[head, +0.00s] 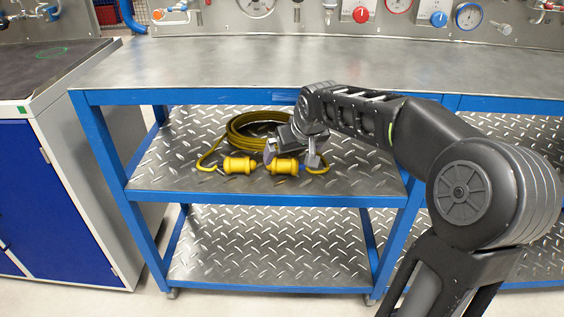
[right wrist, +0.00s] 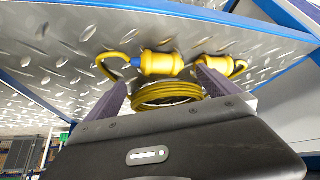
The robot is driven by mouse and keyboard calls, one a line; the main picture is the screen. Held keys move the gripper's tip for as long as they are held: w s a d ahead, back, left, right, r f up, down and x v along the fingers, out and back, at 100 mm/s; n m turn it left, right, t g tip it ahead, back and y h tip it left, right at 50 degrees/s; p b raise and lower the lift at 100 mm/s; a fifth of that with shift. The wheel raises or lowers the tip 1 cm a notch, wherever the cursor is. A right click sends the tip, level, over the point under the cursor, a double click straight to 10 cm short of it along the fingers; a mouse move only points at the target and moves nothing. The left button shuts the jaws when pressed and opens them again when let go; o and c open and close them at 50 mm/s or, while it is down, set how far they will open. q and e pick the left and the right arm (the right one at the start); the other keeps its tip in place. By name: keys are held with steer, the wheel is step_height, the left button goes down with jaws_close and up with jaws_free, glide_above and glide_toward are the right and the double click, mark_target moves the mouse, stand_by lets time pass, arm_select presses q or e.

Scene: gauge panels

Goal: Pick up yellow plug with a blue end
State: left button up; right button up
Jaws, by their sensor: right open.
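Two yellow plugs lie on the middle shelf. The plug with a blue end (right wrist: 160,64) shows in the right wrist view, its blue end (right wrist: 136,62) towards the cable on the left. It appears to be the right-hand plug (head: 284,167) in the head view, where I cannot make out the blue end. The other yellow plug (head: 240,165) lies to its left; in the right wrist view (right wrist: 215,67) it is partly behind a finger. My right gripper (head: 293,160) is open, its fingers (right wrist: 162,82) on either side of the blue-ended plug; contact cannot be told. My left gripper is not in view.
A coiled yellow cable (head: 240,127) lies behind the plugs. The steel worktop (head: 200,62) overhangs the shelf (head: 160,178), and blue frame posts (head: 108,165) stand at its sides. The lower shelf (head: 260,260) is empty. A cabinet (head: 55,200) stands left.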

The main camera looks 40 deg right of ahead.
mark_target(284, 163)
steer(key=shift+b+x, duration=0.3)
steer(key=shift+x, duration=1.05)
steer(key=shift+w+f, duration=0.25)
steer(key=shift+f, duration=0.2)
steer(key=x, duration=0.1)
steer(key=b+x, duration=0.1)
steer(key=x, duration=0.1)
steer(key=shift+w+a+f+b, duration=0.15)
steer(key=shift+f+b, duration=0.1)
steer(key=shift+b, duration=0.05)
steer(key=shift+w+f, duration=0.2)
steer(key=shift+w, duration=0.05)
steer(key=shift+c, duration=0.4)
